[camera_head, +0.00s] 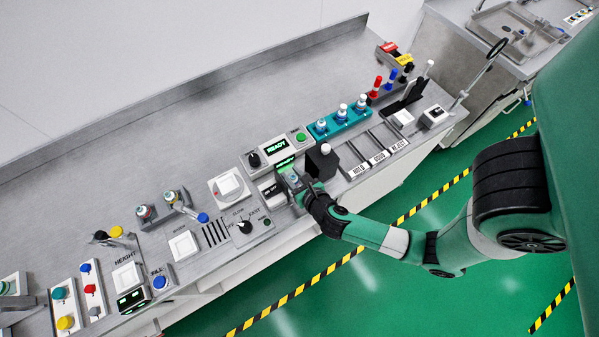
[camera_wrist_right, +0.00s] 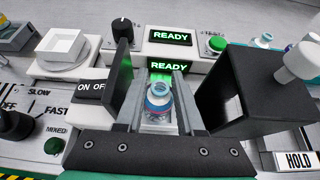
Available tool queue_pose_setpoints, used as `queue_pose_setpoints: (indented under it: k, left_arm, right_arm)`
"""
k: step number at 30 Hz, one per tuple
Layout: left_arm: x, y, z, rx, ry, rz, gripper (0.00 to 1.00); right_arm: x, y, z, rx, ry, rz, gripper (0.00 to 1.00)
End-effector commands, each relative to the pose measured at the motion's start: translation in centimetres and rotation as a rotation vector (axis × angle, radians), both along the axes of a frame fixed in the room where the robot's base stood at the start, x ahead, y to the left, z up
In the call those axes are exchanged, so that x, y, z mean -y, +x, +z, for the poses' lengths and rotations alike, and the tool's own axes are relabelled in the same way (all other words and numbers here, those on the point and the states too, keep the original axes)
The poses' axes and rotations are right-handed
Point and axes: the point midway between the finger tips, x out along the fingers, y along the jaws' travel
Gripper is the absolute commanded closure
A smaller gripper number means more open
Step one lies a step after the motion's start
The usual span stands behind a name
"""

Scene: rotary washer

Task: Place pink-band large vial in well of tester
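A clear vial (camera_wrist_right: 158,98) with a blue band and a pinkish tint near its neck stands upright between the fingers of my right gripper (camera_wrist_right: 162,98). The fingers lie along both its sides and look shut on it. In the head view my right gripper (camera_head: 296,184) is at the front of the tester. The tester (camera_wrist_right: 168,66) shows a green READY on its small display, just behind the vial. Its well is hidden by the vial and fingers.
A black block (camera_wrist_right: 253,97) stands close right of the fingers. An ON OFF switch box (camera_wrist_right: 92,92) is close left. A second READY display (camera_wrist_right: 170,36) is behind. A teal rack (camera_head: 341,123) with several vials and the HOLD, GOOD, REJECT lanes (camera_head: 379,157) lie to the right.

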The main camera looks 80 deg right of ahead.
Motion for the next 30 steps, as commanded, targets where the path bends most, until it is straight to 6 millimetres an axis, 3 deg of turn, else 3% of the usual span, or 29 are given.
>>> queue_pose_setpoints:
  k: [15,30]
  left_arm:
    - [0.0,0.0,1.7,0.000,0.000,0.000,0.50]
    - [0.0,0.0,1.8,0.000,0.000,0.000,0.50]
  right_arm:
    - [-6.1,-6.0,4.6,-0.002,0.000,0.010,0.63]
    - [-7.1,-7.5,5.4,0.001,-0.001,-0.002,0.63]
